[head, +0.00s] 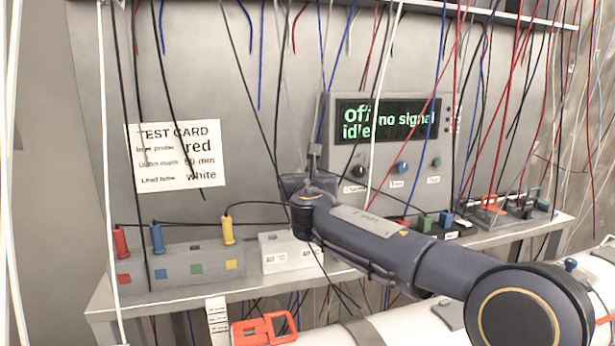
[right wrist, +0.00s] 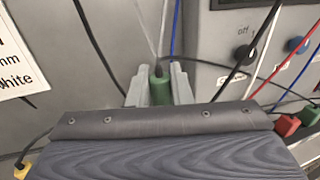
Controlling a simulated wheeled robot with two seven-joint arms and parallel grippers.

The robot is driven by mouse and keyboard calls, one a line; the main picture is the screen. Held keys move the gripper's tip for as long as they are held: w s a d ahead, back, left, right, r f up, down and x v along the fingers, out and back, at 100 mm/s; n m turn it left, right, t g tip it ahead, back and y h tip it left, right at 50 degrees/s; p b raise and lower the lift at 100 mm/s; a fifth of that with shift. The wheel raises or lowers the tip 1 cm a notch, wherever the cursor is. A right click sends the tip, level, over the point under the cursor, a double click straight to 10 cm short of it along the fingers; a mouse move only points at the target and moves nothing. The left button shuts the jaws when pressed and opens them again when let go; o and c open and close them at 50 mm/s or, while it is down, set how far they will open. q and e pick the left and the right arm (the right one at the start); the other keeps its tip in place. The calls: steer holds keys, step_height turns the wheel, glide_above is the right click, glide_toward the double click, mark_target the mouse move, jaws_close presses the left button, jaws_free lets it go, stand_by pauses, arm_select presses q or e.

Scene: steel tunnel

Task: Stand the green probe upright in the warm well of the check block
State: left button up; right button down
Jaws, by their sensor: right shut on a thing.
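My right gripper (head: 314,162) is raised in front of the back panel, above the check block, its fingers largely hidden by its own wrist in the head view. In the right wrist view its two grey fingers (right wrist: 160,88) are shut on the green probe (right wrist: 160,90), a green handle with a dark top and a lead. The head view hides this probe. The pale check block (head: 279,258) sits on the shelf, below and left of the gripper. Two of its small temperature labels show; the arm partly covers its right end, and its wells cannot be made out. My left gripper is not in view.
A grey rack (head: 180,267) with red, blue and yellow probes stands left of the block. A meter (head: 345,160) reads "off idle, no signal". A test card (head: 178,155) is on the panel. Hanging wires cross the space; coloured plugs (head: 424,222) stand right.

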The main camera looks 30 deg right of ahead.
steer(key=shift+f+b, duration=4.2)
steer(key=shift+f, duration=0.1)
steer(key=c, duration=1.2)
jaws_free()
steer(key=shift+c, duration=0.2)
steer(key=b+v, duration=0.1)
steer(key=v, duration=0.6)
steer(key=shift+s+a, duration=0.2)
steer(key=shift+s, duration=0.15)
steer(key=shift+f, duration=0.1)
